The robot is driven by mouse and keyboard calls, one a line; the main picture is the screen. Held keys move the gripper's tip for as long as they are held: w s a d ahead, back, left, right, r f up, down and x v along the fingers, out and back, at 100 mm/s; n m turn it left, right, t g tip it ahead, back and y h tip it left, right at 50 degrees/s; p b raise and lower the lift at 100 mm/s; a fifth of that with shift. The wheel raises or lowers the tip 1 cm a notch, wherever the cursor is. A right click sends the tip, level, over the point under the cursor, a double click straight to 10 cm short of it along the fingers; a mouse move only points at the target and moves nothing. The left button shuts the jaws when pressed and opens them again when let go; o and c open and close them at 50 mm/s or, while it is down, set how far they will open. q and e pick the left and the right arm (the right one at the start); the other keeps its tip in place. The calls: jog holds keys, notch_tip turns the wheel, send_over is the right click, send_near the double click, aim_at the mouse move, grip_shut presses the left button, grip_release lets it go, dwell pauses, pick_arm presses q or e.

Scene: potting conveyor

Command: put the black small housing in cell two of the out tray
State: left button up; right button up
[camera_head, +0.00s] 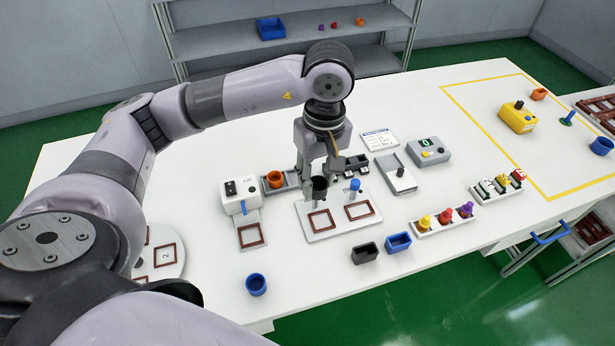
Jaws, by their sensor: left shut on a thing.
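My left gripper (319,174) points down over the middle of the table and is shut on a small black round cup (319,189), apparently the black small housing. The cup is just above or at the back left of a white plate (316,236) with two brown-framed squares; contact is unclear. Behind it, a grey tray (292,183) holds an orange cup (274,179) at its left end. My gripper hides its middle, and a dark part (353,164) shows to the right. I cannot tell for sure which tray is the out tray. My right gripper is not in view.
A black box (364,253) and a blue box (398,242) sit in front. A rack of coloured knobs (444,228) is to the right. A blue cup (256,285) stands near the front edge.

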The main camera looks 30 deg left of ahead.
pick_arm(q)
jog(key=w+a+r+n, duration=0.3)
jog(key=w+a+n, duration=0.2)
jog(key=n, duration=1.2)
jog(key=w+a+r+n, duration=0.3)
jog(key=w+a+n, duration=0.25)
jog(key=n, duration=1.15)
jog(key=shift+n+t+h, duration=0.3)
jog(key=f, duration=0.5)
jog(key=f+p, duration=0.1)
jog(key=f, duration=0.8)
jog(key=shift+s+f, duration=0.35)
jog(key=shift+s, duration=0.05)
notch_tip(320, 180, down, 5)
jog(key=shift+r+p, duration=0.15)
jog(key=shift+p, duration=0.5)
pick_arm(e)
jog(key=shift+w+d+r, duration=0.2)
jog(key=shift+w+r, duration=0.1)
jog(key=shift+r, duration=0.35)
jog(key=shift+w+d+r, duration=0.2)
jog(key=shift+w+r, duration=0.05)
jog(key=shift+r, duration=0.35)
pick_arm(q)
jog(key=shift+f, duration=0.2)
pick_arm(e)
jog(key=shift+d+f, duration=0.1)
